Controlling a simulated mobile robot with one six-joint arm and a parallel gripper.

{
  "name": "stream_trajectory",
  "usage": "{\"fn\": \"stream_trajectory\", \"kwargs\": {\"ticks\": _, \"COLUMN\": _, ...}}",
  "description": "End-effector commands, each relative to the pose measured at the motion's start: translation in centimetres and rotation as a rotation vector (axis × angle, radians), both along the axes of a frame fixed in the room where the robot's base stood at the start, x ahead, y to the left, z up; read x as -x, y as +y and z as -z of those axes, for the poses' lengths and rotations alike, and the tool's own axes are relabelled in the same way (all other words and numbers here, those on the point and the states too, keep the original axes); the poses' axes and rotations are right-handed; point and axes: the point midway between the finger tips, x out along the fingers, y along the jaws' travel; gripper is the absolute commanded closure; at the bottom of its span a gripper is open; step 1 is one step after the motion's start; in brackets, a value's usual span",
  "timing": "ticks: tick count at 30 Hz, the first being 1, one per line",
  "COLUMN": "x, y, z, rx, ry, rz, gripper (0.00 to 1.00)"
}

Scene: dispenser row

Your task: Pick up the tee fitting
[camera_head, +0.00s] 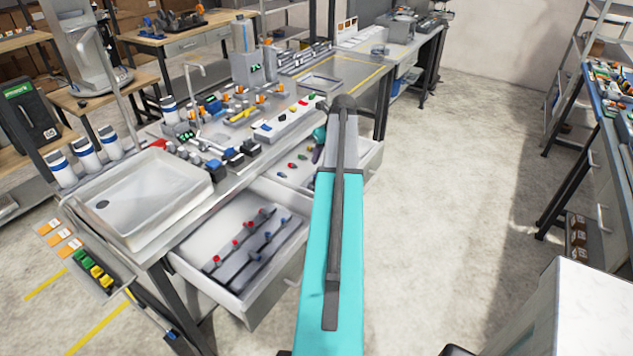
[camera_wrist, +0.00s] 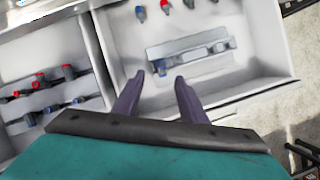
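My gripper (camera_wrist: 168,88) shows in the wrist view with its two purple fingers apart and nothing visible between them. It points into an open white drawer (camera_wrist: 255,25). A long grey holder (camera_wrist: 163,57) lies in this drawer beyond the fingertips, with small grey and blue parts in it. Small fittings with red and blue ends (camera_wrist: 165,7) lie at the far side. I cannot tell which of these parts is the tee fitting. In the head view my arm hides part of the drawer, and my gripper (camera_head: 318,150) is partly visible beside the arm's end.
A second open drawer (camera_head: 240,250) at the left holds red and blue valves in rows. The workbench above carries a large white tray (camera_head: 140,195) and several devices. A divider wall (camera_wrist: 97,45) separates the drawers. The floor (camera_head: 450,200) at right is clear.

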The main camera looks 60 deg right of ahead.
Motion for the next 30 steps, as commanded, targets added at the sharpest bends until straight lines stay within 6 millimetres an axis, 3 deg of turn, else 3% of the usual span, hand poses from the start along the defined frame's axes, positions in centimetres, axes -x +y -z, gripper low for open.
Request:
{"fn": "stream_trajectory", "kwargs": {"ticks": 15, "x": -2.0, "y": -0.8, "z": 5.2, "rx": -0.001, "ry": 0.001, "rz": 0.000, "gripper": 0.61}}
{"fn": "stream_trajectory", "kwargs": {"ticks": 30, "x": -2.2, "y": -1.0, "z": 5.9, "rx": 0.001, "ry": -0.001, "rz": 0.001, "gripper": 0.61}}
